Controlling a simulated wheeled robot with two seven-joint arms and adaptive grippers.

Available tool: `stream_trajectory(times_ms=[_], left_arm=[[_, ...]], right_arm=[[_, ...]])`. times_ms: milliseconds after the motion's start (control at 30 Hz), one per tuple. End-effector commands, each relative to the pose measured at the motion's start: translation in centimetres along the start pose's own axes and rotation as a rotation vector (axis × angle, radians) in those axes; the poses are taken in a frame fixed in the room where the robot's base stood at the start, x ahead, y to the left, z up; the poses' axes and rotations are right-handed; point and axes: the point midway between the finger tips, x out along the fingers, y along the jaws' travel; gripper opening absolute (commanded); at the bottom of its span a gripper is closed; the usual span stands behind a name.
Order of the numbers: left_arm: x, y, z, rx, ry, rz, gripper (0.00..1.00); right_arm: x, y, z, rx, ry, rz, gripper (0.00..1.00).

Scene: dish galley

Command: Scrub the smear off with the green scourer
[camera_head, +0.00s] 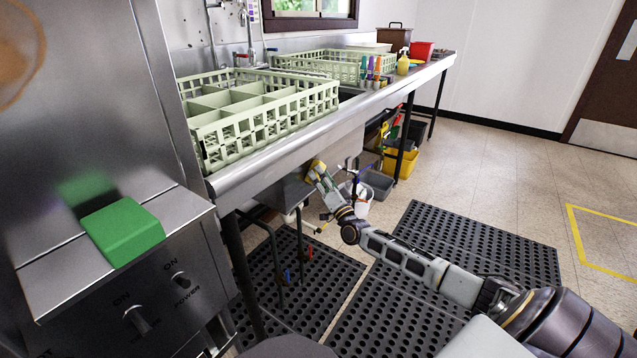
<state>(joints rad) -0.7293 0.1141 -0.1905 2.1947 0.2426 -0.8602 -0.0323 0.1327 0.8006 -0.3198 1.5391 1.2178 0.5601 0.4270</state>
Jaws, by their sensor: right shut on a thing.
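The green scourer (122,231), a thick block, lies on the steel ledge of the dish machine at the lower left. Its blurred reflection shows in the panel behind it. A brown ring-like smear (40,45) is on the steel panel at the upper left, cut off by the picture edge. My right gripper (317,174) is beside the counter's front edge, well right of the scourer. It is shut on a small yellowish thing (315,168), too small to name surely. My left gripper is out of view.
Pale green dish racks (262,135) stand on the steel counter. A yellow bottle (403,62) and a red container (421,51) stand farther back. Switch knobs (138,319) are below the ledge. Black mats (480,240) cover the floor; buckets stand under the counter.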

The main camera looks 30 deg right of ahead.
Motion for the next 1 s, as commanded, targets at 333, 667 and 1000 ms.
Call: stream_trajectory(times_ms=[333,667,1000], left_arm=[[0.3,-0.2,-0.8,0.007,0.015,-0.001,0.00],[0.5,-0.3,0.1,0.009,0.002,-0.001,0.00],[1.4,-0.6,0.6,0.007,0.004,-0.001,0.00]], right_arm=[[0.3,0.5,-0.4,0.001,0.000,0.000,0.30],[0.5,0.8,-0.7,-0.001,0.001,-0.001,0.30],[1.1,2.1,-1.8,0.000,0.000,0.000,0.30]])
